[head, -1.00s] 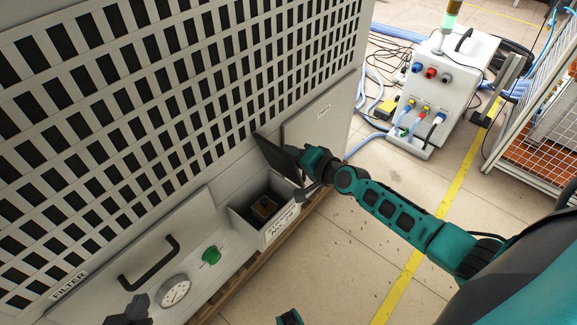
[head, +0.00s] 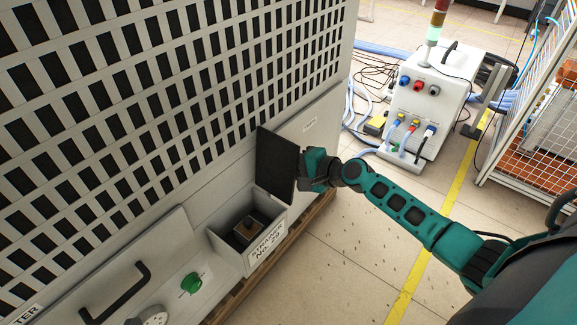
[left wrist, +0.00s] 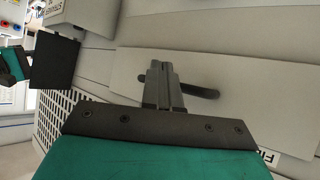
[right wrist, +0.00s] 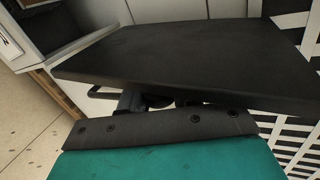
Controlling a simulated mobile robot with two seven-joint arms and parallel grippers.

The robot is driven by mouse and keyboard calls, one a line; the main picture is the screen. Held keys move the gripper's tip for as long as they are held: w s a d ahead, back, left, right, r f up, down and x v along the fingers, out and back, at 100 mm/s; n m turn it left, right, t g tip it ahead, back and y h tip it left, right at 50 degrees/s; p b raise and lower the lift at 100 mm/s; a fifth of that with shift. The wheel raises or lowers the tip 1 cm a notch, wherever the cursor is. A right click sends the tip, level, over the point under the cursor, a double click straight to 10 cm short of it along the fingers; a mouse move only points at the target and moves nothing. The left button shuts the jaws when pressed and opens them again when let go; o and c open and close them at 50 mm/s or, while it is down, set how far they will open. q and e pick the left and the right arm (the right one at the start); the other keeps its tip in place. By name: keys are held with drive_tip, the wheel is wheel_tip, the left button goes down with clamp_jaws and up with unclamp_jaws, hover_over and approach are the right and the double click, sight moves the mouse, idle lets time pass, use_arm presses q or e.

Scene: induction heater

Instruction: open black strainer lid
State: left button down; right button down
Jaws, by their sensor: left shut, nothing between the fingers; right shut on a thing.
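The black strainer lid (head: 276,162) stands raised at the back of the grey strainer box (head: 266,246); the box is uncovered, with a brownish block in its dark inside. The lid is also a large dark panel in the right wrist view (right wrist: 185,62) and a small one in the left wrist view (left wrist: 54,62). My right gripper (right wrist: 150,101) is shut on the lid near its outer edge; the lid partly hides its fingertips. My left gripper (left wrist: 162,72) is shut and empty in front of the panel, by a black handle (left wrist: 205,92).
A green knob (head: 191,282) and a gauge (head: 150,316) sit on the panel left of the box, near the black handle (head: 118,295). A slotted cabinet wall (head: 150,110) rises behind.

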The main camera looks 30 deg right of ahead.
drive_tip(key=shift+w+d+r, duration=0.15)
drive_tip(key=shift+w+r, duration=0.05)
drive_tip(key=shift+r, duration=0.05)
drive_tip(key=c, duration=1.2)
unclamp_jaws()
use_arm(q)
drive_tip(key=shift+w+a, duration=0.1)
drive_tip(key=shift+a, duration=0.05)
use_arm(e)
drive_tip(key=o, duration=0.3)
drive_tip(key=shift+s+f, duration=0.1)
drive_tip(key=shift+f, duration=0.1)
drive_tip(key=shift+o, duration=0.2)
use_arm(q)
drive_tip(key=shift+a+r+p, duration=0.35)
drive_tip(key=shift+r+p, duration=0.2)
drive_tip(key=shift+p, duration=0.75)
use_arm(e)
drive_tip(key=v, duration=1.3)
